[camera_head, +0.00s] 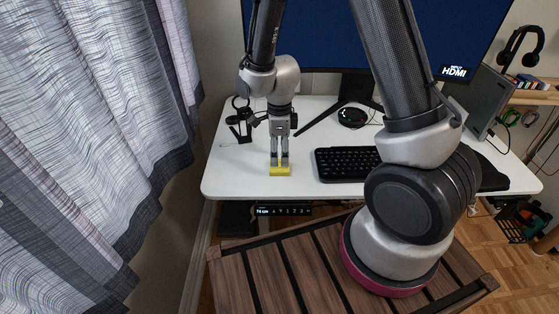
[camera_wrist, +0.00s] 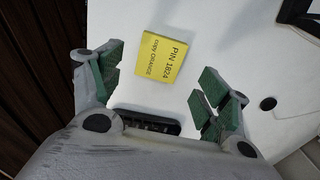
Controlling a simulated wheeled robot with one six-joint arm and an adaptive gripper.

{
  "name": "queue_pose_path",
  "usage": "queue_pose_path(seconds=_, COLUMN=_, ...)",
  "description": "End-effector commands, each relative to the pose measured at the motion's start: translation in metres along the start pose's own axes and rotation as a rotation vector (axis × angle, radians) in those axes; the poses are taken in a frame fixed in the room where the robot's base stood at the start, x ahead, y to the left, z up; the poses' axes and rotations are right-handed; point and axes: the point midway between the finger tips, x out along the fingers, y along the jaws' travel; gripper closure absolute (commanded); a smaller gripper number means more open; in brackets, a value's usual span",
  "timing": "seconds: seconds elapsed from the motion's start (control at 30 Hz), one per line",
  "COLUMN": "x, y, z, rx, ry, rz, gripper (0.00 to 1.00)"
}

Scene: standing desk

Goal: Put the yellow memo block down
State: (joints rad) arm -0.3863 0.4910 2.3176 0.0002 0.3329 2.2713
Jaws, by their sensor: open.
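The yellow memo block (camera_head: 280,171) rests on the white desk (camera_head: 240,178) near its front edge, left of the keyboard. In the wrist view the memo block (camera_wrist: 164,56) lies flat on the white surface, with the writing "PIN 1824" and "copy ORANGE" on it. My gripper (camera_head: 280,163) points down just over the block in the head view. In the wrist view my gripper (camera_wrist: 160,86) is open, its green-padded fingers spread to either side, with visible gaps between them and the block. The head view does not show clearly whether a fingertip touches it.
A black keyboard (camera_head: 347,163) lies right of the block. A small black stand (camera_head: 241,125) is behind and left. A monitor (camera_head: 335,35) stands at the back. A control panel (camera_head: 283,210) sits under the front edge. The desk left of the block is clear.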

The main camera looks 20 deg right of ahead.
Motion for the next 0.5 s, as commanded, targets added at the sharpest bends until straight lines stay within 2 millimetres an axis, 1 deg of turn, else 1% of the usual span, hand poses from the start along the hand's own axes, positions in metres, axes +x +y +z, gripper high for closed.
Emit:
queue_pose_path(seconds=0.03, x=-0.013, y=-0.001, z=0.001, rx=0.0, ry=-0.004, rz=-0.005, gripper=0.24)
queue_pose_path(seconds=0.2, x=-0.048, y=-0.001, z=0.0, rx=0.0, ry=-0.003, rz=-0.004, gripper=0.24)
queue_pose_path(seconds=0.33, x=-0.064, y=-0.001, z=0.001, rx=0.0, ry=-0.002, rz=-0.002, gripper=0.24)
queue_pose_path(seconds=0.5, x=-0.072, y=0.0, z=0.0, rx=0.0, ry=0.0, rz=0.0, gripper=0.24)
